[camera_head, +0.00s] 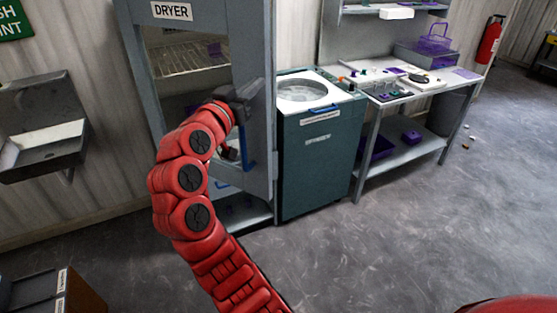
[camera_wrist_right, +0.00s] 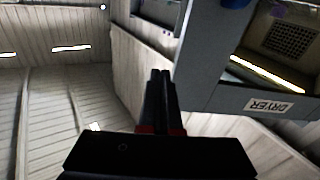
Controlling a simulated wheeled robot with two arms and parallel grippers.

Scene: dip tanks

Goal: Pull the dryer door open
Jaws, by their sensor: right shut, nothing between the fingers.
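The dryer (camera_head: 172,11) is a tall grey cabinet at the left of the head view, with wire racks showing inside. Its door (camera_head: 261,130) carries a blue vertical handle (camera_head: 244,150) near the right edge. The door looks ajar, its lower edge standing out over the cabinet base; how far is hard to tell. My right gripper (camera_head: 246,100) is at the door's right side, by the upper part of the handle, partly hidden by my red arm. In the right wrist view its fingers (camera_wrist_right: 161,80) are together and empty, with the dryer sign (camera_wrist_right: 268,105) upside down beside them. My left gripper is out of view.
A teal machine with a round white top (camera_head: 318,150) stands just right of the dryer. A grey workbench (camera_head: 408,158) with trays and purple items is farther right. A metal wall sink (camera_head: 45,145) is at the left.

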